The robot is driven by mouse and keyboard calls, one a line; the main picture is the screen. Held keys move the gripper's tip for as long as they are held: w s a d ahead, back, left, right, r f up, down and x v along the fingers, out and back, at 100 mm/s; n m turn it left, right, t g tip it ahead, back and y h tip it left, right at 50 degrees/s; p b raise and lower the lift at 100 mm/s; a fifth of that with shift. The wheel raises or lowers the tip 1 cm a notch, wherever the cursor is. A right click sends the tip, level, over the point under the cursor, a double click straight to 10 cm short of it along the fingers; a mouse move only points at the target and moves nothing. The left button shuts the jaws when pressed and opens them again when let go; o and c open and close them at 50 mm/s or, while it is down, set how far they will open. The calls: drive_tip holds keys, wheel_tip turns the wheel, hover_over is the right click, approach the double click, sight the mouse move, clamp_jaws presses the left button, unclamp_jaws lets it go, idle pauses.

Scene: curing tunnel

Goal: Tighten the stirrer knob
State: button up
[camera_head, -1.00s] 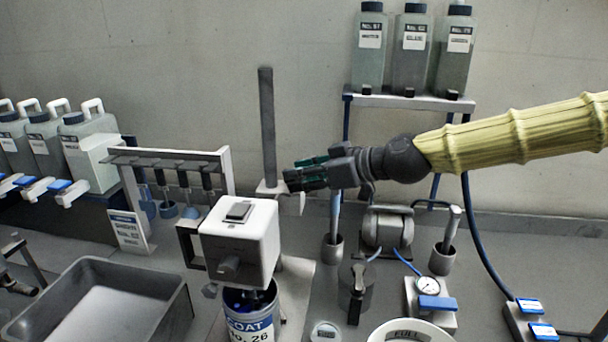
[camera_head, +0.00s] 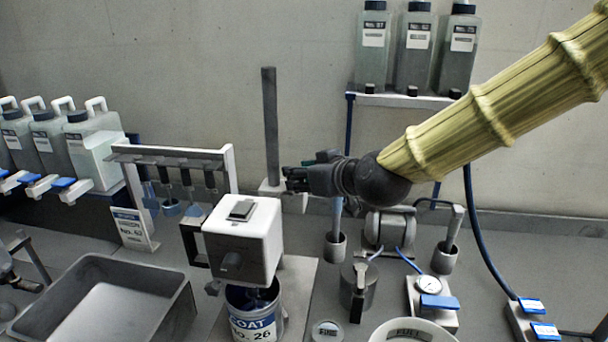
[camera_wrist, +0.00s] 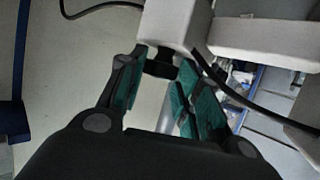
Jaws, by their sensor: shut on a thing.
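The stirrer has a white head (camera_head: 262,235) with a grey dial on its front, set above an open can marked COAT (camera_head: 256,318). Behind it stands a dark upright post (camera_head: 270,125) with a pale clamp block (camera_head: 270,189) on it. My gripper (camera_head: 295,180) reaches in from the right at the clamp block. In the wrist view, the small black knob (camera_wrist: 160,66) sticks out of the pale block (camera_wrist: 176,22), between the green-padded fingers of my gripper (camera_wrist: 160,82). The fingers are closed on it. In the head view the knob is hidden by the gripper.
A rack of hanging tools (camera_head: 170,157) stands left of the stirrer. A grey tray (camera_head: 100,300) is at front left. A pump (camera_head: 388,230), a gauge (camera_head: 429,285) and cups stand below my arm. Bottles (camera_head: 415,50) stand on a shelf behind it.

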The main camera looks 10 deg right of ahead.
drive_tip(key=shift+a+m+h, duration=0.1)
drive_tip(key=shift+m+h, duration=0.4)
drive_tip(key=shift+h, duration=0.1)
idle(0.3)
drive_tip(key=o, duration=1)
drive_tip(key=shift+r, duration=0.1)
drive_tip(key=shift+r, duration=4.9)
